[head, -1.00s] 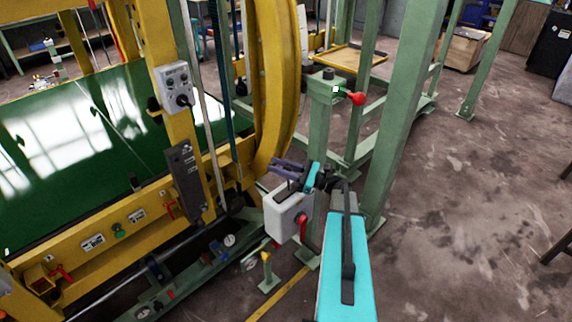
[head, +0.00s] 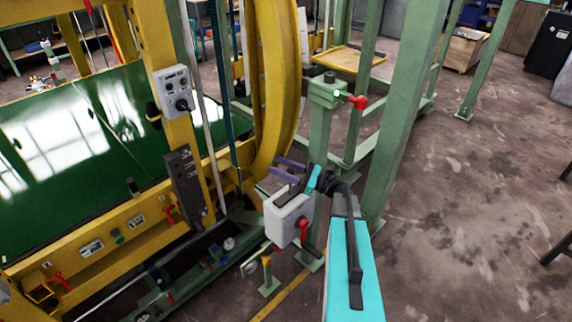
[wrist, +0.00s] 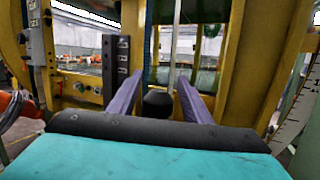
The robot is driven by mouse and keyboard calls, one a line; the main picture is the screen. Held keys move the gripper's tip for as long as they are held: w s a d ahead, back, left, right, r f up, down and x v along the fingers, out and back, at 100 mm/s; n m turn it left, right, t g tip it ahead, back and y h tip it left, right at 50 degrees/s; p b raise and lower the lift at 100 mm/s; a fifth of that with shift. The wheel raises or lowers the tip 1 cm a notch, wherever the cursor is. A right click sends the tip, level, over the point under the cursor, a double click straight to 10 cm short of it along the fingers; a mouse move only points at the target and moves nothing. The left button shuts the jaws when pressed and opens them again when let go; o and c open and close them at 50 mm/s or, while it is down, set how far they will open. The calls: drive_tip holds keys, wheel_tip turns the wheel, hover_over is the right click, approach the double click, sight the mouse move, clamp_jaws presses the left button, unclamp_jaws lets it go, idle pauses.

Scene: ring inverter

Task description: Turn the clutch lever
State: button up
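A lever with a red ball knob (head: 358,102) sticks out from the top of a green post (head: 322,130). Another red handle (head: 303,230) sits on the front of a grey box (head: 285,215) lower down. I cannot tell from any marking which is the clutch lever. My gripper (head: 278,166) has purple fingers and is above and behind the grey box, pointing toward the yellow frame. In the wrist view my gripper (wrist: 160,80) is open, its fingers apart. A dark rounded shape (wrist: 158,103) shows between the finger bases; I cannot tell what it is.
The yellow ring (head: 272,90) and its frame stand close in front of the gripper. A black-knobbed control box (head: 175,88) is on the yellow upright. A tall green column (head: 402,110) stands right of my arm. The floor (head: 480,210) at right is mostly clear.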

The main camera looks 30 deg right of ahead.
drive_tip(key=shift+s, duration=0.15)
drive_tip(key=shift+f, duration=0.1)
drive_tip(key=b+v, duration=0.3)
drive_tip(key=v, duration=1.1)
drive_tip(key=shift+b, duration=0.3)
